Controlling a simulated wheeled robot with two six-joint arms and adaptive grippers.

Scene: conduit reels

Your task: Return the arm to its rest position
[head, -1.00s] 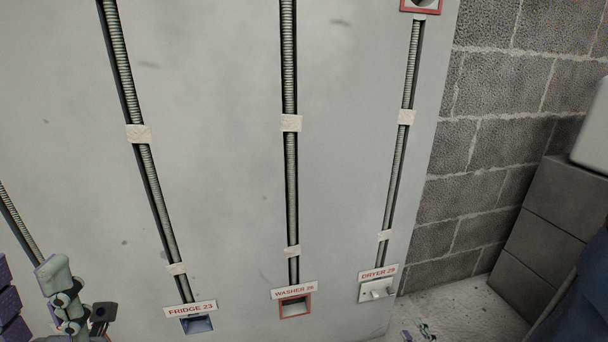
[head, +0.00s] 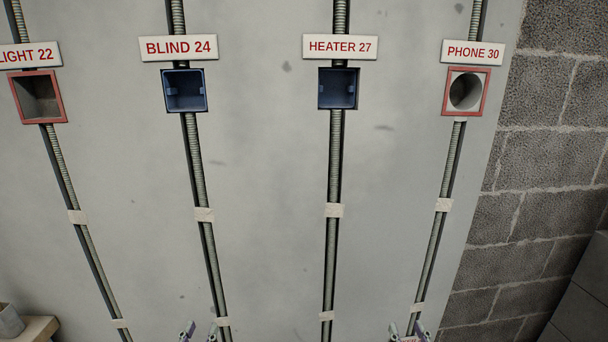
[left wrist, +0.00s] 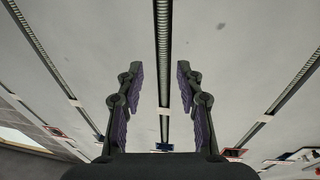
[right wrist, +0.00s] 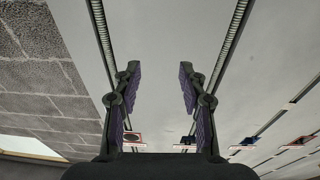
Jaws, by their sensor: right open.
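My left gripper (head: 199,333) shows only its fingertips at the bottom edge of the head view, in front of the wall panel. In the left wrist view the fingers of the left gripper (left wrist: 155,82) stand wide apart with nothing between them. My right gripper (head: 407,333) shows its fingertips at the bottom right of the head view. In the right wrist view the right gripper (right wrist: 158,82) is open and empty, its purple pads facing each other. Both arms are otherwise out of the head view.
The grey panel (head: 270,200) carries several vertical conduits. Boxes labelled BLIND 24 (head: 185,91) and HEATER 27 (head: 338,89) are blue; LIGHT 22 (head: 54,111) and PHONE 30 (head: 447,92) have red frames. A block wall (head: 550,160) stands at right, a wooden surface (head: 42,328) at lower left.

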